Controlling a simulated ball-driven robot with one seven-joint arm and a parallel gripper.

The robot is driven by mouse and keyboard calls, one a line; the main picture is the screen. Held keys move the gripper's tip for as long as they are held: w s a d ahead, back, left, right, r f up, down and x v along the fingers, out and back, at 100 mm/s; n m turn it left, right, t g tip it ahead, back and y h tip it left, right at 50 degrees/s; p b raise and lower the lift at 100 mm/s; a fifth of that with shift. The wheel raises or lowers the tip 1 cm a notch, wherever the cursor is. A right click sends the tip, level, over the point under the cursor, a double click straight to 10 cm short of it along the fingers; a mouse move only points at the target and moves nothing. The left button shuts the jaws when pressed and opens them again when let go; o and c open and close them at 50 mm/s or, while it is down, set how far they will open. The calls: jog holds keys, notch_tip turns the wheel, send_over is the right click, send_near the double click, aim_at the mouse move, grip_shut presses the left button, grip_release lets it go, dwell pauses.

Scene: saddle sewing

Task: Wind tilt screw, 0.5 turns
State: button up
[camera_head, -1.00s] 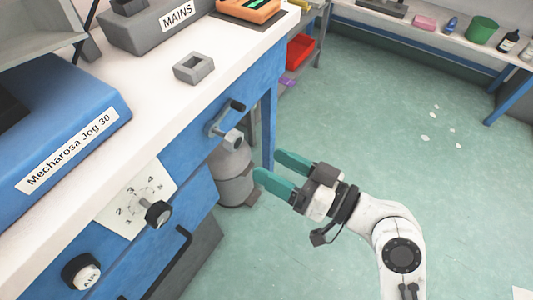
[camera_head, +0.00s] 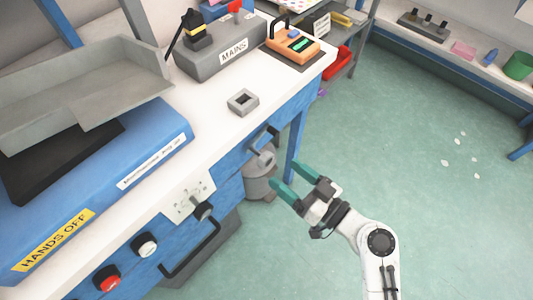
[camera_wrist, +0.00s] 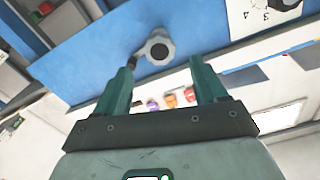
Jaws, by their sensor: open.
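The crank that I take for the tilt screw (camera_head: 264,158) sticks out of the blue bench front near its right end. It has a grey, nut-like hub and a dark handle (camera_head: 273,131). In the wrist view the hub (camera_wrist: 157,47) lies just beyond and between my fingertips, with the dark handle partly behind the left finger. My gripper (camera_head: 287,177) has two green fingers, open and empty, just right of and below the crank in the head view. The open fingers also show in the wrist view (camera_wrist: 161,68). I see no contact with the crank.
A dial knob (camera_head: 203,210) on a numbered card, a white button (camera_head: 144,245), a red button (camera_head: 107,278) and a dark bar handle (camera_head: 193,252) jut from the bench front. A grey canister (camera_head: 260,187) stands behind the gripper.

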aim_at(269, 161)
jog(key=p+x, duration=0.1)
jog(key=x, duration=0.6)
jog(key=shift+w+a, duration=0.1)
jog(key=shift+a, duration=0.1)
jog(key=c, duration=1)
jog(key=shift+f+b, duration=0.2)
jog(key=shift+b, duration=0.5)
jog(key=n+b, duration=0.1)
jog(key=b, duration=0.1)
jog(key=shift+f+b, duration=0.1)
jog(key=shift+b, duration=0.2)
jog(key=n+b, duration=0.2)
jog(key=b, duration=0.1)
jog(key=shift+r+n+b, duration=0.35)
jog(key=shift+n+b, duration=0.05)
jog(key=shift+b, duration=0.05)
jog(key=shift+r, duration=0.1)
